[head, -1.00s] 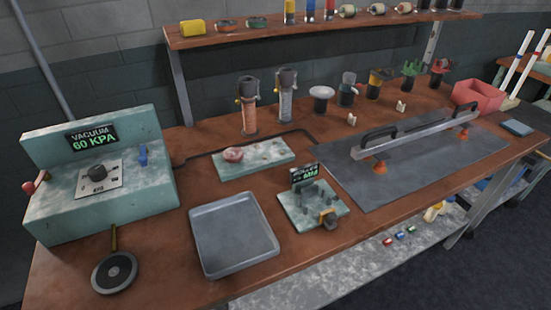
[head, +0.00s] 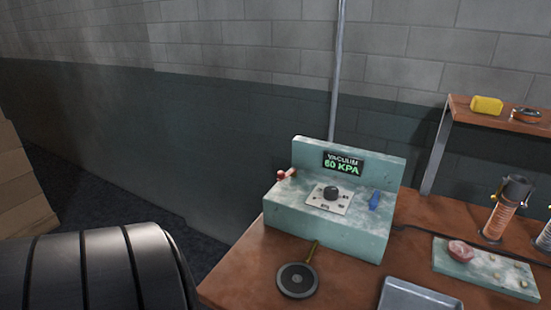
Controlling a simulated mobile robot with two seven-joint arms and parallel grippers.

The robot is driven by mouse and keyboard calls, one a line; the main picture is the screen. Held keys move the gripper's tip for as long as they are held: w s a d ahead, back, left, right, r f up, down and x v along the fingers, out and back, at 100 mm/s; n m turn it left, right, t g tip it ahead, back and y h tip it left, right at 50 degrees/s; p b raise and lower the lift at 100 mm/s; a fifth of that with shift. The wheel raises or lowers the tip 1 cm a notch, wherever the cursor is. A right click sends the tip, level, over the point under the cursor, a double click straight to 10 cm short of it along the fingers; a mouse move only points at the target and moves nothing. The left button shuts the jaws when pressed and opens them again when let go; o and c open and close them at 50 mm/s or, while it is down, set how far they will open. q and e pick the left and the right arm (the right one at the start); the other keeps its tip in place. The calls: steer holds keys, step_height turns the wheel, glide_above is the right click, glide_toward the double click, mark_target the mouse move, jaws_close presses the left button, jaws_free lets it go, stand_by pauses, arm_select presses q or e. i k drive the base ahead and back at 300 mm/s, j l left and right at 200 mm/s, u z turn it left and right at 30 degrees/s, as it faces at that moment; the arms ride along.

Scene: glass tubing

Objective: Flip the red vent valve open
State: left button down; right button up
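The vacuum unit (head: 330,233) is a worn teal box at the left end of the wooden bench, in the middle of the head view. Its display (head: 342,165) reads VACUUM 60 KPA. The red vent valve (head: 283,175) is a small lever with a red knob on the unit's left side. Neither gripper is in view. A dark ribbed part at lower left looks like my own arm, with its gripper out of frame.
A round black disc with a brass handle (head: 297,280) lies in front of the unit. A grey tray (head: 415,296) and a teal board (head: 487,272) lie to the right. A shelf (head: 500,121) stands at upper right. Cardboard-coloured boxes (head: 22,185) are at far left.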

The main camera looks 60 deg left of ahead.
mark_target(281, 176)
steer(key=u, duration=1.55)
